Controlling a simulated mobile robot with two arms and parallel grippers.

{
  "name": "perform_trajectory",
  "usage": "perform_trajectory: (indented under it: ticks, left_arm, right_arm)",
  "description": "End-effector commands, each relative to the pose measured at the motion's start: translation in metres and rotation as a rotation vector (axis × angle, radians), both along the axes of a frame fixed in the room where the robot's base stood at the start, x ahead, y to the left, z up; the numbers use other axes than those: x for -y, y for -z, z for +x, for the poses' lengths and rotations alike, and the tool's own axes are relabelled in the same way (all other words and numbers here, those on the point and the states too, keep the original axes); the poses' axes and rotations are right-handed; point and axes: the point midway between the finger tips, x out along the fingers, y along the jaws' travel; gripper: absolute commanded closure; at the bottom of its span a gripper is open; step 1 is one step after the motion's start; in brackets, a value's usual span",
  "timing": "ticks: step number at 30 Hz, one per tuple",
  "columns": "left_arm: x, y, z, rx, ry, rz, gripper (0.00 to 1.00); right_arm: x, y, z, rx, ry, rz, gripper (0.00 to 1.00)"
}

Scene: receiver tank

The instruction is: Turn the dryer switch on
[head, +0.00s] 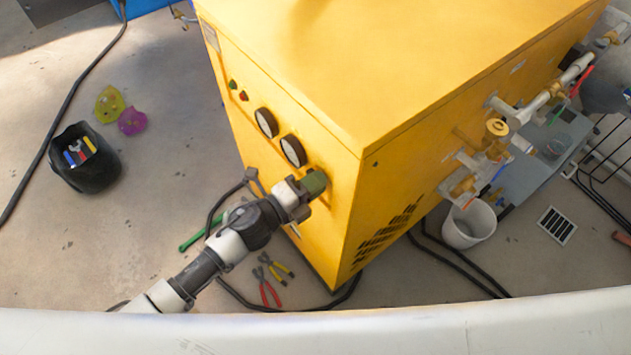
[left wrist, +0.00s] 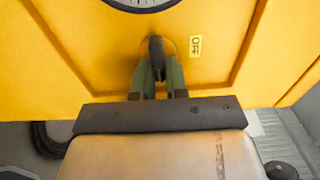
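The dryer is the large yellow cabinet (head: 290,150), with gauges and lamps on its front panel. Its switch (left wrist: 156,48) is a small black knob below a gauge in the left wrist view, pointing roughly upright. An "OFF" label (left wrist: 195,45) is just right of it. In the head view the switch is hidden behind my gripper. My left gripper (head: 316,183) has green fingers and is at the lower right of the front panel. In the left wrist view its fingertips (left wrist: 159,70) are close together on either side of the knob and seem to grip it. My right gripper is not in view.
Two round gauges (head: 292,151) and a green and a red lamp (head: 243,96) are on the panel. Brass valves and pipes (head: 497,127) stick out on the right side. A black bucket (head: 86,172), pliers (head: 268,287) and cables lie on the floor.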

Motion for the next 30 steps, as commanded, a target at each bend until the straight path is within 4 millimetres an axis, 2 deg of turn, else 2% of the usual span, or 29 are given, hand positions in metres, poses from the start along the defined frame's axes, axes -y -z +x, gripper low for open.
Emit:
perform_trajectory:
  ticks: [1, 5, 15, 30]
  left_arm:
    - [0.000, 0.002, -0.001, -0.001, 0.001, 0.003, 0.80]
    - [0.000, 0.001, 0.000, -0.001, 0.001, 0.002, 0.62]
    - [-0.005, 0.001, -0.003, -0.001, 0.000, 0.000, 0.62]
    - [-0.076, 0.003, -0.056, -0.002, 0.001, 0.002, 0.62]
  right_arm:
    - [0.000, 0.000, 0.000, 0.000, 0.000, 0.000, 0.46]
    - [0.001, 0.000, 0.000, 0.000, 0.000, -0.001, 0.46]
    - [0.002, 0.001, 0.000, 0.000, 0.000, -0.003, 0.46]
    - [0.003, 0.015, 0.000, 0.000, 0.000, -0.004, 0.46]
